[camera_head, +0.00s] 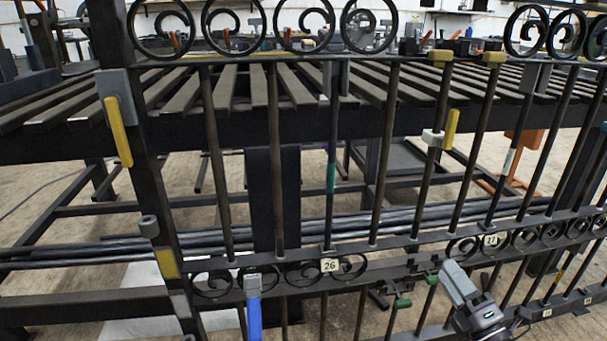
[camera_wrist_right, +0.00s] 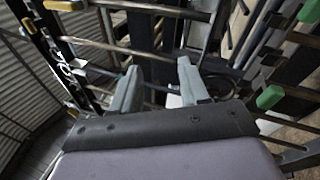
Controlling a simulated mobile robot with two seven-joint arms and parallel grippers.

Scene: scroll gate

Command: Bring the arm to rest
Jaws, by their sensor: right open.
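My right gripper (camera_head: 456,280) is low at the right of the head view, in front of the gate's lower rail. In the right wrist view its two grey fingers (camera_wrist_right: 158,88) stand apart with nothing between them. Dark bars of the gate show beyond the fingers; I cannot tell how close they are. The dark metal scroll gate (camera_head: 275,150) spans the head view, with scrolls along its top and lower rail. My left gripper is not in view.
A blue-handled piece (camera_head: 254,315) is at the lower rail, near a tag marked 26 (camera_head: 330,265). A yellow handle (camera_head: 118,132) is on the left post. A slatted bench (camera_head: 180,95) stands behind the gate. Green-tipped parts (camera_head: 403,303) are left of my right gripper.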

